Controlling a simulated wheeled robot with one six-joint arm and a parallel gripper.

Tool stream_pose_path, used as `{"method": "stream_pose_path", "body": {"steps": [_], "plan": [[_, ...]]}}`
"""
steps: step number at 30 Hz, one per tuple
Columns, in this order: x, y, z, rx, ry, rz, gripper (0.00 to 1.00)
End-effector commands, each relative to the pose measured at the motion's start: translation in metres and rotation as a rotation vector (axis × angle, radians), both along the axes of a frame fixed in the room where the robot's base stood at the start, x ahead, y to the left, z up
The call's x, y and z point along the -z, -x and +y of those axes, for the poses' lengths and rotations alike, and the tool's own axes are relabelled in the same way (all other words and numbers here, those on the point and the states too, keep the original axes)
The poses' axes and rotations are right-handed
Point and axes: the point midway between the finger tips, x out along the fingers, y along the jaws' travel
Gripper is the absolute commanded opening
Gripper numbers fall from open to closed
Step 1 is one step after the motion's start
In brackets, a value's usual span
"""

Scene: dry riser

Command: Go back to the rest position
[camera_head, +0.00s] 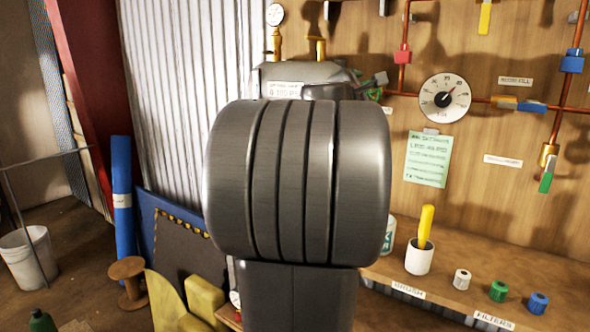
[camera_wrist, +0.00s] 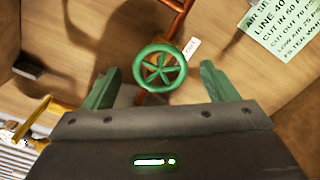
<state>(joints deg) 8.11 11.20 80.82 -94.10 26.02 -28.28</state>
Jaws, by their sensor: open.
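My gripper (camera_wrist: 160,76) is open in the wrist view, its two green fingers spread apart with nothing held between them. A green spoked handwheel (camera_wrist: 160,66) on a copper pipe shows between and beyond the fingertips. I see no finger touching it, but the exact gap is unclear. In the head view my own arm fills the middle and hides the gripper. Small green parts show past the arm's right edge, too small to tell apart. The arm is raised in front of the wooden panel (camera_head: 480,205).
The panel carries a round gauge (camera_head: 444,98), copper pipes, coloured valve levers and a green note (camera_head: 428,158). Below, a shelf holds a white cup with a yellow-handled brush (camera_head: 420,250) and several small rolls (camera_head: 498,291). A bucket (camera_head: 28,258), blue roll (camera_head: 122,200) and spool (camera_head: 128,275) stand left.

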Motion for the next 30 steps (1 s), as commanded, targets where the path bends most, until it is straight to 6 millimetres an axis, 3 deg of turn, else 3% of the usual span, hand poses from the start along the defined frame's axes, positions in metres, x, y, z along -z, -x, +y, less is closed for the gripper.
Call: {"method": "stream_pose_path", "body": {"steps": [9,27,30], "plan": [[-0.001,-0.030,-0.021,0.000,0.002,0.002,0.80],[0.002,-0.029,-0.019,-0.001,0.005,0.003,0.80],[0.000,-0.020,-0.013,-0.002,0.000,-0.002,0.80]]}}
